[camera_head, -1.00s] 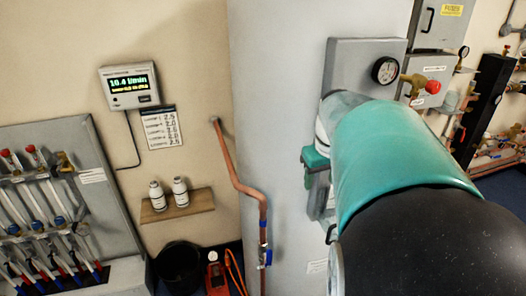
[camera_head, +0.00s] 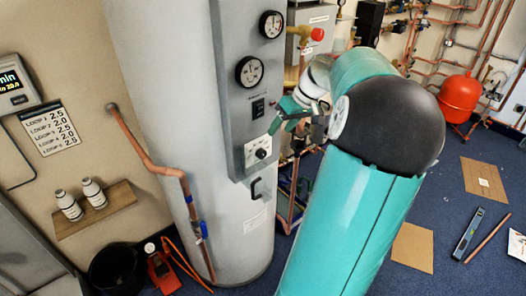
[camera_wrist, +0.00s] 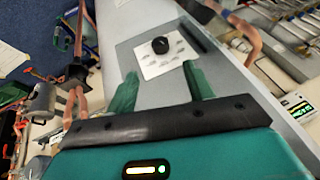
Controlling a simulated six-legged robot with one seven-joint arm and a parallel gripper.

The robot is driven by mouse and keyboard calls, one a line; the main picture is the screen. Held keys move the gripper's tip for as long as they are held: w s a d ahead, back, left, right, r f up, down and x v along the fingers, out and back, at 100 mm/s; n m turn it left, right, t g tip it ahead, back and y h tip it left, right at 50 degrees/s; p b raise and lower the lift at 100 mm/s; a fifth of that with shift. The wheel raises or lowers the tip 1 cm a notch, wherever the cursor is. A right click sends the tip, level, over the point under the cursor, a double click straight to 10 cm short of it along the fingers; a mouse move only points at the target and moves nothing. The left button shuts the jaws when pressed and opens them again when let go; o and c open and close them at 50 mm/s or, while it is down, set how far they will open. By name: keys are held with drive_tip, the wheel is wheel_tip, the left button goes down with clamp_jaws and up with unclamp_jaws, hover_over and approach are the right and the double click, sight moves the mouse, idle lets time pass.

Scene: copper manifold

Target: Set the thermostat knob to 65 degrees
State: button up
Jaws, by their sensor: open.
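The thermostat knob (camera_head: 261,153) is a small black knob on a white dial plate (camera_head: 254,145), low on the grey panel of the tall grey cylinder. In the wrist view the knob (camera_wrist: 160,45) stands on its white plate (camera_wrist: 172,58), beyond and between my fingertips. My gripper (camera_wrist: 158,82) is open, with two green fingers apart and nothing between them. In the head view my gripper (camera_head: 283,120) is just right of the panel, near the dial and apart from it. The dial's markings are too small to read.
Two round gauges (camera_head: 250,70) (camera_head: 271,24) and a black switch (camera_head: 258,108) sit above the dial on the panel. A black handle (camera_head: 256,188) is below it. Blue floor (camera_head: 455,150) lies at right.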

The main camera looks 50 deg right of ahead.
sight(264, 151)
drive_tip(key=x, duration=1.2)
drive_tip(key=shift+c, duration=0.2)
drive_tip(key=shift+r, duration=0.1)
drive_tip(key=c, duration=0.9)
